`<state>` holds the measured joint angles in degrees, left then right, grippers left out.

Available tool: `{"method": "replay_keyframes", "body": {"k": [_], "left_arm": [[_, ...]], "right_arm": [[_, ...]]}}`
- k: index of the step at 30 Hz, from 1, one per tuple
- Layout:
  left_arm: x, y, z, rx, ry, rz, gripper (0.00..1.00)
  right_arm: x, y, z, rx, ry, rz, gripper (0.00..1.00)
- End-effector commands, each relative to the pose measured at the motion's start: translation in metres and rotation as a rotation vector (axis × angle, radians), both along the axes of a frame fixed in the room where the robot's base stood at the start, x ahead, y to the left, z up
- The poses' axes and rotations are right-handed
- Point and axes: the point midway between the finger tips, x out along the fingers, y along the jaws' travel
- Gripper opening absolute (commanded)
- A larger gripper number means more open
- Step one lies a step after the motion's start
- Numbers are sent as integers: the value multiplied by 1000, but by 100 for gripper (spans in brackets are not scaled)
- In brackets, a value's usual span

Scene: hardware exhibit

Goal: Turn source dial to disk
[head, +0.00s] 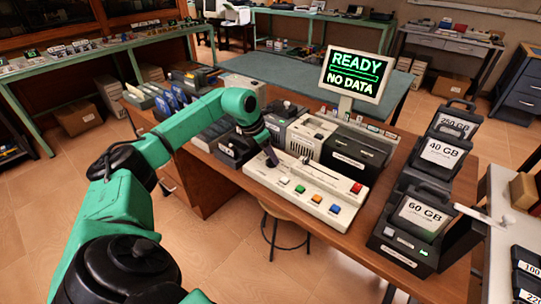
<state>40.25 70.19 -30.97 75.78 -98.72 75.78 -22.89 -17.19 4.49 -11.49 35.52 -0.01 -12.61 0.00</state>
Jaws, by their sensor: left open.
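The beige control panel (262,177) lies on the wooden desk, with white, green, orange and blue buttons along its front and a red one at the right. My left gripper (271,158) is at the panel's back left, pointing down close to its surface. Its jaws are small here and partly hidden by the wrist. I cannot make out the source dial; it may be behind my gripper. A small dark knob or lever (305,160) is on the panel to the right of the gripper. The monitor (354,75) reads "READY" and "NO DATA". My right gripper is out of view.
Beige and black drive units (311,135) stand directly behind the panel. Black cartridges labelled 60 GB (424,216), 40 GB (441,153) and 250 GB (456,123) stand in holders at the right. A stool (284,213) is under the desk's front edge.

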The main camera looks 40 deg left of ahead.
Motion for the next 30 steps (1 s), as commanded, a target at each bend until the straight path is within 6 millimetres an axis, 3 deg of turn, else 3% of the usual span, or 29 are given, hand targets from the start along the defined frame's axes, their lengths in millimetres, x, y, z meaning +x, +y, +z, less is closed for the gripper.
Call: {"method": "replay_keyframes", "body": {"k": [10, 15, 30], "left_arm": [[-34, 12, 88, 2, -6, 2, 49], [-46, 16, 120, 1, -3, 0, 49], [-50, 17, 127, 0, 0, 0, 49]], "right_arm": [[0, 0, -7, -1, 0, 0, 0], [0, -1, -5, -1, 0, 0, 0], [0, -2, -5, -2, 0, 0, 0]]}}
